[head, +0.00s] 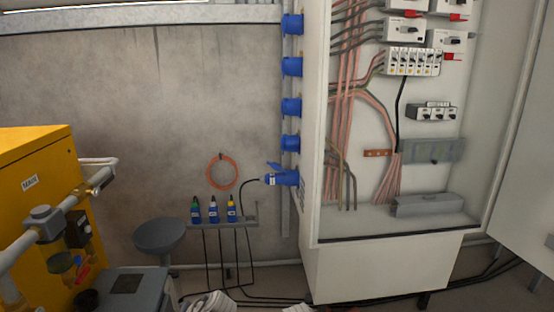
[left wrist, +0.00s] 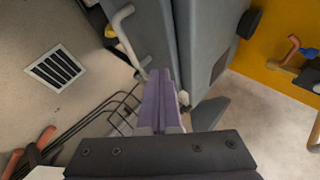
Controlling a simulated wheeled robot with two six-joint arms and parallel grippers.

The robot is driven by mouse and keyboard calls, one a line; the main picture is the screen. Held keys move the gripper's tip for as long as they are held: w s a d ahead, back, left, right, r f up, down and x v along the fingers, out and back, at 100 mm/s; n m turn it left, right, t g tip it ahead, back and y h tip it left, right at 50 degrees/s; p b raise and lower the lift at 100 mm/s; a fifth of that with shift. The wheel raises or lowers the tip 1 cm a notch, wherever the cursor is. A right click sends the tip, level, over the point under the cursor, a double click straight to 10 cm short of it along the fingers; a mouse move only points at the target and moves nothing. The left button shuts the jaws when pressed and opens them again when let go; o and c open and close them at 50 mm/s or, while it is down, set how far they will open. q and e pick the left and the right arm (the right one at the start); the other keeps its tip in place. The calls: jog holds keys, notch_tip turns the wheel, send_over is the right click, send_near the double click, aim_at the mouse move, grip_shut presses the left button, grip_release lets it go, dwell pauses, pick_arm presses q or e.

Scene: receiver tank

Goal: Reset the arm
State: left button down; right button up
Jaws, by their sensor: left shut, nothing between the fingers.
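My left gripper (left wrist: 160,78) shows in the left wrist view, with its two purple fingers pressed together and nothing between them. It points toward a grey box-like body (left wrist: 208,45), and I cannot tell whether the fingertips touch it. In the head view only pale parts, probably of my own arms, show at the bottom edge. No gripper fingers can be made out there, and my right gripper is not in view.
An open electrical cabinet (head: 312,150) stands right of centre in the head view. Cables cross the floor.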

pick_arm(q)
jog(key=s+d+f+m+g+h+p, duration=0.1)
jog(key=s+d+f+g+h, duration=0.3)
jog(key=d, duration=0.6)
jog(key=s+d+f+m+h, duration=0.1)
jog(key=s+d+h, duration=0.2)
jog(key=s+d, duration=0.55)
notch_tip(320, 180, up, 38)
jog(key=w+d+p, duration=0.2)
jog(key=p, duration=3.6)
jog(key=shift+d+f, duration=0.2)
jog(key=shift+d, duration=0.2)
jog(key=shift+a, duration=0.1)
